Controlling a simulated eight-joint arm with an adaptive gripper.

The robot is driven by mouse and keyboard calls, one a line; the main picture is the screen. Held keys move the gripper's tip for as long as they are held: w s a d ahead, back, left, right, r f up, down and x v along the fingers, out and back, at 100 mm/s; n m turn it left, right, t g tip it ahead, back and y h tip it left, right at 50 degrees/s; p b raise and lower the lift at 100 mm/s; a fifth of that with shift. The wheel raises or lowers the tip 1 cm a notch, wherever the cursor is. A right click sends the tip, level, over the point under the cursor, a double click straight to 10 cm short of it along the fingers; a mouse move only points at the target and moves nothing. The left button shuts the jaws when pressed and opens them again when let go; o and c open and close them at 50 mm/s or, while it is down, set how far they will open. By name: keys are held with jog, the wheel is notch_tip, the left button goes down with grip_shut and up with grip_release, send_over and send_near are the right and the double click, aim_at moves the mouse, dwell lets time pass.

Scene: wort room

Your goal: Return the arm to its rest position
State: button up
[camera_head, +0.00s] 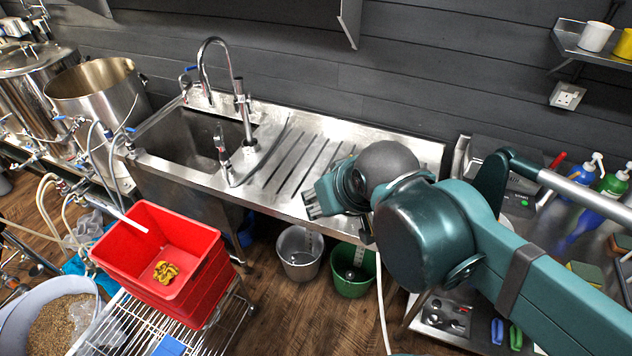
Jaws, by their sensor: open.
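My arm reaches in from the lower right, with its rounded joints over the right side of the sink unit's drainboard (290,160). My gripper (312,203) is at the arm's left end, near the front edge of the drainboard. It is small in the picture and looks open, with nothing seen between its fingers. I cannot tell whether it touches the steel or hangs above it. The arm hides part of the drainboard and the side table.
A red crate (195,245) with a yellow item (166,272) stands on a wire rack at left. Grey (300,255) and green (352,272) buckets stand below the drainboard. A faucet (215,50) rises behind the sink.

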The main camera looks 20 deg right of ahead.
jog(key=shift+f+b, duration=2.9)
jog(key=shift+f, duration=0.05)
